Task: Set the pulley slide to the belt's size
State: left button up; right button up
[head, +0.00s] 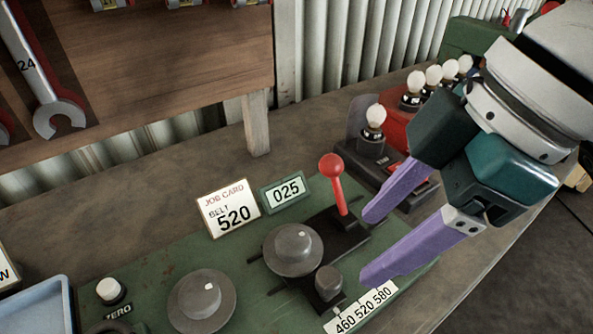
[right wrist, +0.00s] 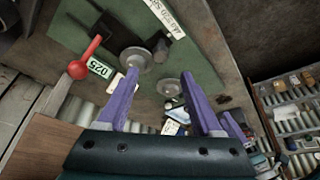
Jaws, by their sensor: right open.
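On a green base plate (head: 150,262), a grey pulley (head: 292,246) stands on a dark slide beside a short grey knob (head: 329,281). A scale strip (head: 362,308) reading 460 520 580 lies in front of the knob. A job card (head: 230,212) reads belt 520. A second grey pulley (head: 202,300) stands to the left. My right gripper (head: 366,249) is open and empty, its purple fingers just right of the slide. In the right wrist view, the open fingers (right wrist: 160,74) appear over the plate, with the knob (right wrist: 160,46) beyond them.
A red-ball lever (head: 335,182) stands upright close to the fingers, behind the slide. A small 025 plate (head: 286,192) sits beside the job card. A white ZERO button (head: 110,290) and blue tray (head: 38,302) are left. Bulbs (head: 376,116) stand behind the gripper.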

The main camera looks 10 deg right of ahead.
aim_at(331, 275)
jog(key=b+x, duration=0.1)
jog(key=x, duration=0.7)
jog(key=shift+f, duration=0.35)
grip_shut()
jog(key=shift+a, duration=0.1)
dwell(0.8)
jog(key=shift+r, duration=0.1)
